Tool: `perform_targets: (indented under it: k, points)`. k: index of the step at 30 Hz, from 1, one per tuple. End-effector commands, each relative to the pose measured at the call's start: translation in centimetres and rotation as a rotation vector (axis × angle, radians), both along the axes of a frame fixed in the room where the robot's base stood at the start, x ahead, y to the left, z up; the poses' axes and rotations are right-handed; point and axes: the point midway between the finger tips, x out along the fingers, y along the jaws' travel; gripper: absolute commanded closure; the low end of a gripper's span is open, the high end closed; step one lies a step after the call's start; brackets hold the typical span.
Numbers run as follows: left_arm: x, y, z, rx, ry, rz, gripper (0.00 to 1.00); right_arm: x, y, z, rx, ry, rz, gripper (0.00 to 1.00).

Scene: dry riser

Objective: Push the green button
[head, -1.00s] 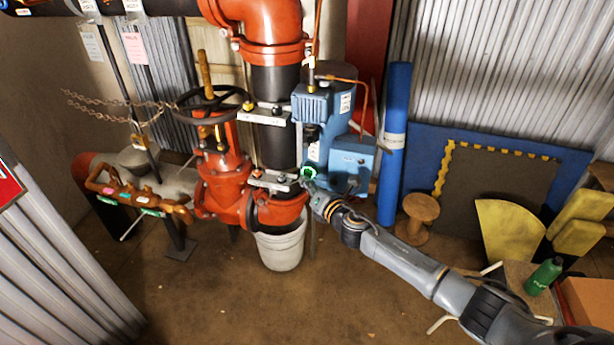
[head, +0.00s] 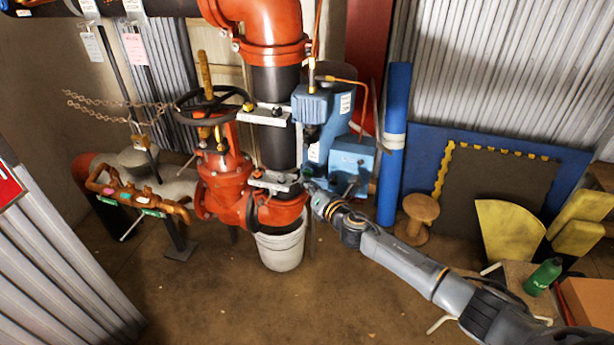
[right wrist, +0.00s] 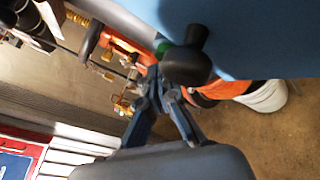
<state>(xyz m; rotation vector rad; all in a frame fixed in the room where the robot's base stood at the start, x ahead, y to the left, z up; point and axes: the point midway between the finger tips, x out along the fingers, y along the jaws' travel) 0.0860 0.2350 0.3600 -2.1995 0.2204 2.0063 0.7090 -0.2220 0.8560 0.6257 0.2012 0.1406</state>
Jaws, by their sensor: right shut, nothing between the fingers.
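The green button (head: 307,172) is a small dull green spot at the lower left of the blue control box (head: 352,156). In the right wrist view the green button (right wrist: 163,48) is a green sliver on the blue surface, partly hidden behind a black knob (right wrist: 187,65). My right gripper (head: 310,186) is right at the button in the head view. In the right wrist view my right gripper (right wrist: 160,78) has its fingers closed together and empty, with the tips close to the knob and just short of the green. I cannot tell whether they touch. My left gripper is not in view.
Red and black riser pipes (head: 275,140) with a black handwheel (head: 212,102) stand to the left. A white bucket (head: 281,250) sits beneath. A blue roll (head: 393,150) and a wooden spool (head: 420,215) are to the right. The floor in front is clear.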

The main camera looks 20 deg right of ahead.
Motion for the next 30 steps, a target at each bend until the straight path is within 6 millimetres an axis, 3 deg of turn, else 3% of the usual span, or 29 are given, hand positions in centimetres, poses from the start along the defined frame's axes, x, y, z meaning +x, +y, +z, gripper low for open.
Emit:
perform_targets:
  k: [6,21,30]
  points:
    - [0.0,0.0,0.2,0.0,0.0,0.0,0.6,-0.4,0.3,0.1,0.001,0.0,0.001,1.0]
    - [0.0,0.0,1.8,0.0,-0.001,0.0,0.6,-4.4,3.1,0.1,0.002,0.001,0.002,1.0]
    - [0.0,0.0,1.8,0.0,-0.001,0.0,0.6,-5.0,3.4,0.0,0.001,0.0,0.001,1.0]
